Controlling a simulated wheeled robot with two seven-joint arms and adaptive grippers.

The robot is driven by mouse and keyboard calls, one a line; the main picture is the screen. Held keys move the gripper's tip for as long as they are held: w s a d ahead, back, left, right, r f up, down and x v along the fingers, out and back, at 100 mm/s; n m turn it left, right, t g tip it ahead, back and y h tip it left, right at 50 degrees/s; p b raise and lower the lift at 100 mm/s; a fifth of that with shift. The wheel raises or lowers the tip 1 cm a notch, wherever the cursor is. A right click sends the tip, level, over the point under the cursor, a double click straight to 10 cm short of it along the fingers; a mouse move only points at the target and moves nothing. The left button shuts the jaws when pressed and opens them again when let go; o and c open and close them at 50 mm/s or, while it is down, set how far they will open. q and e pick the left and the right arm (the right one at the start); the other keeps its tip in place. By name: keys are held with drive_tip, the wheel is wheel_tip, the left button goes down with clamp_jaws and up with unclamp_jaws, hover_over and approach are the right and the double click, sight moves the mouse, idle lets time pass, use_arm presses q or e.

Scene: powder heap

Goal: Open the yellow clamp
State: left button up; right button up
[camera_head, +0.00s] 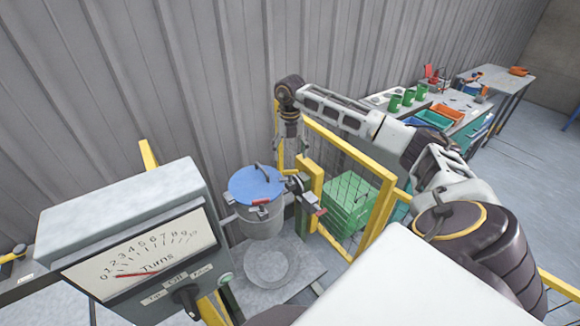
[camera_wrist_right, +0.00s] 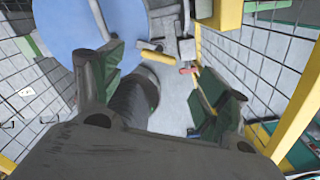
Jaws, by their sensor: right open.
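In the wrist view, a short yellow bar (camera_wrist_right: 155,58), which looks like the yellow clamp's handle, lies beside the blue lid. It shows just beyond and between the fingertips of my right gripper (camera_wrist_right: 160,65). The two green-padded fingers are apart and nothing is seen held between them. In the head view the right gripper (camera_head: 291,131) hangs pointing down, above and right of the grey bucket (camera_head: 262,222) with its blue lid (camera_head: 255,184); its fingertips are hard to make out. I cannot make out the yellow clamp in the head view. My left gripper is not in view.
A red-tipped fitting (camera_head: 320,212) sits right of the bucket. A yellow fence frame (camera_head: 375,210) and green crates (camera_head: 348,200) stand beyond. A "Turns" dial box (camera_head: 145,255) stands at front left. A grey wall (camera_head: 200,80) closes the back.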

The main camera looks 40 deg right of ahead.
drive_tip(key=shift+f+p, duration=0.8)
drive_tip(key=shift+f, duration=3)
drive_tip(key=c, duration=1)
